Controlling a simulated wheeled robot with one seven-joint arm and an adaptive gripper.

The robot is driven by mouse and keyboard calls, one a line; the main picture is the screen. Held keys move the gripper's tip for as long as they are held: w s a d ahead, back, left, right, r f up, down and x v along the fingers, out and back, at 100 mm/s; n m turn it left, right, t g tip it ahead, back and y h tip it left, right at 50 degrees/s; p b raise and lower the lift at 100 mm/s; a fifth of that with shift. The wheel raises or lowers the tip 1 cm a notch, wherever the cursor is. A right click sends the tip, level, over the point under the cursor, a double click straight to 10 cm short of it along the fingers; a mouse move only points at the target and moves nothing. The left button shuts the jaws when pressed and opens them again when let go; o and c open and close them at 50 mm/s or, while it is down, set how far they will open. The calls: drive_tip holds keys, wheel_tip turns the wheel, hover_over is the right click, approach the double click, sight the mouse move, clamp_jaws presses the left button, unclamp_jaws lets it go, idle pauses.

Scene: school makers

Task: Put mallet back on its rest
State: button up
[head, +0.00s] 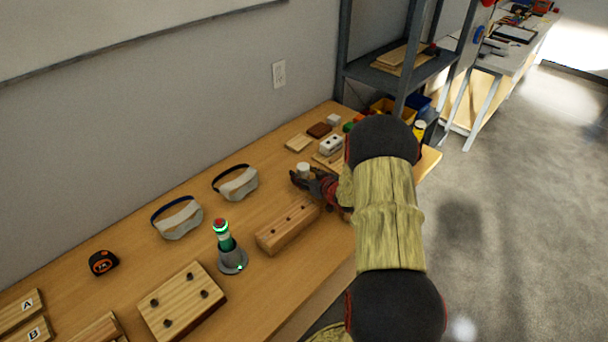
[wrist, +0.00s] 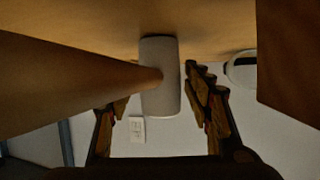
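A mallet with a pale grey cylindrical head (wrist: 160,95) and a brown wooden handle (wrist: 70,80) shows in the wrist view, where the table is at the top. The handle runs from the left edge to the head and covers part of the left finger. My gripper (wrist: 160,100) is open, its fingers spread on either side of the head, with no visible grip on it. In the head view my gripper (head: 312,184) is low over the table, beside a small pale piece (head: 303,170), likely the mallet head. I cannot make out the mallet's rest for certain.
A long wooden block with holes (head: 288,226) lies just in front of my gripper. A green-lit device (head: 231,258), goggles (head: 237,184) and a drilled board (head: 181,302) are to the left. Small blocks (head: 331,145) lie behind. A metal shelf (head: 405,68) stands at the back.

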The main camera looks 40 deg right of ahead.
drive_tip(key=shift+o, duration=0.4)
drive_tip(key=shift+f, duration=0.1)
drive_tip(key=v, duration=1.2)
drive_tip(key=w+a+r+g+h, duration=0.2)
drive_tip(key=w+a+r, duration=0.15)
drive_tip(key=r, duration=0.65)
drive_tip(key=s+a+r+g, duration=0.2)
drive_tip(key=s+a+r, duration=0.2)
drive_tip(key=a+r, duration=0.5)
drive_tip(key=s+a+r+n+g+y, duration=0.1)
drive_tip(key=s+a+y, duration=0.1)
drive_tip(key=s+a, duration=0.7)
drive_tip(key=s+a+r+n+g+y, duration=0.1)
drive_tip(key=s+a+g+y, duration=0.1)
drive_tip(key=s+a, duration=0.8)
drive_tip(key=a, duration=0.3)
drive_tip(key=shift+a+r+g, duration=0.15)
drive_tip(key=shift+r+g, duration=0.15)
drive_tip(key=shift+r, duration=0.1)
